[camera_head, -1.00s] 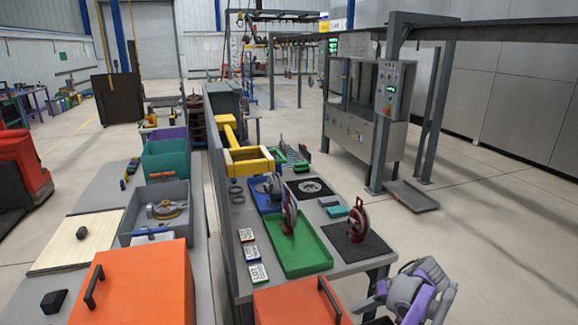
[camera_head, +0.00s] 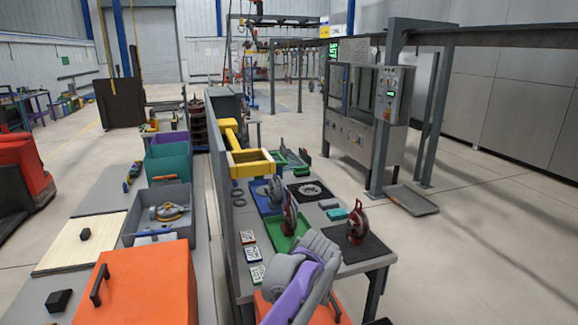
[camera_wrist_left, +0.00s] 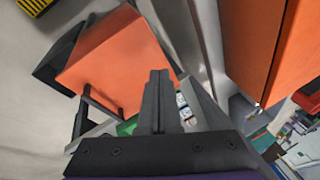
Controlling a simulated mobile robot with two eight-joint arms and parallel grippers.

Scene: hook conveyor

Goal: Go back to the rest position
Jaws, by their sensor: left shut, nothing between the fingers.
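My left gripper (camera_wrist_left: 159,76) shows in the left wrist view, its two dark fingers pressed together with nothing between them. Beyond it are an orange box with black handles (camera_wrist_left: 115,60) and a larger orange surface (camera_wrist_left: 262,45) close on the right. A bit of green tray (camera_wrist_left: 127,126) shows beside the fingers. In the head view a grey and purple part of one of my arms rises from the bottom over the near end of the workbench. No fingertips can be made out there, and my right gripper is not seen.
The workbench holds a green tray (camera_head: 282,240), a red hook-like part (camera_head: 357,224) on a black mat (camera_head: 370,248) and a yellow frame (camera_head: 250,165). A grey bin (camera_head: 135,214) lies behind. Floor at right is open.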

